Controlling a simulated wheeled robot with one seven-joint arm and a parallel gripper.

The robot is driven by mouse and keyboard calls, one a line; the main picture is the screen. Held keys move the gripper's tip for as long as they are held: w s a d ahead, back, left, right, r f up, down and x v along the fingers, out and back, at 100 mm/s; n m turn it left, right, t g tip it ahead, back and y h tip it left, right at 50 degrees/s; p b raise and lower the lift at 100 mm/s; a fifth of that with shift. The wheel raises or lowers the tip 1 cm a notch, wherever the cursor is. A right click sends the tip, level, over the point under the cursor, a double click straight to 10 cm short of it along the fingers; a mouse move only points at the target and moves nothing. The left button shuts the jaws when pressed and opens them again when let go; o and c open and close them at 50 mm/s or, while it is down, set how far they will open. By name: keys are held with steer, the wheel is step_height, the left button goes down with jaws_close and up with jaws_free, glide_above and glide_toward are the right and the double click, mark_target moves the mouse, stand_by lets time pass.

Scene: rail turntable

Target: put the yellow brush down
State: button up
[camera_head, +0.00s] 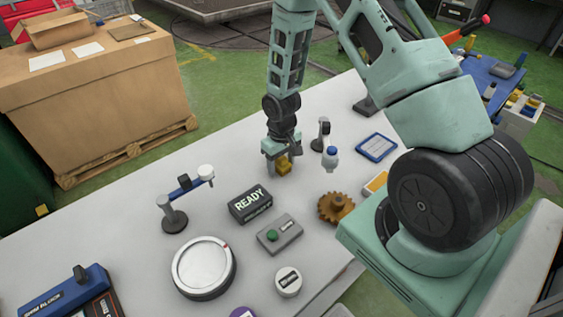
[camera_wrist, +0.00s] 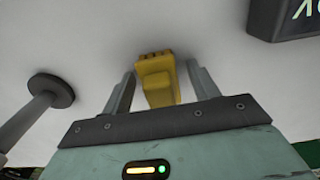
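The yellow brush (camera_head: 283,168) is at the table surface below my gripper (camera_head: 283,158) in the head view. In the wrist view the brush (camera_wrist: 156,80) lies between the two grey fingers of my gripper (camera_wrist: 162,85), with a narrow gap on each side. The fingers stand open around it and do not appear to grip it. The brush's far end seems to meet the white table top, with a soft shadow there. Its near end is hidden behind the gripper's dark front plate.
On the table (camera_head: 130,238) are a black READY sign (camera_head: 250,204), a grey box with a green button (camera_head: 280,235), a brown gear (camera_head: 335,207), a small bottle (camera_head: 331,158), a blue-framed pad (camera_head: 376,147), a jointed stand (camera_head: 174,218) and a round dial (camera_head: 203,268).

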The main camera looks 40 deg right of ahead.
step_height(320, 180, up, 12)
steer(key=shift+b, duration=1.25)
steer(key=s+a+r+n, duration=0.25)
steer(key=a+r, duration=0.25)
steer(key=a, duration=0.4)
steer(key=s+a+r+n, duration=0.2)
steer(key=s+a+r, duration=0.1)
steer(key=s+a, duration=0.4)
steer(key=s+a+r+n, duration=0.3)
steer(key=s+a, duration=0.5)
steer(key=s, duration=0.6)
steer(key=shift+a+r+y, duration=0.25)
steer(key=shift+r+y, duration=0.05)
steer(key=shift+r, duration=0.15)
steer(key=shift+f+b, duration=0.55)
steer(key=shift+b, duration=0.05)
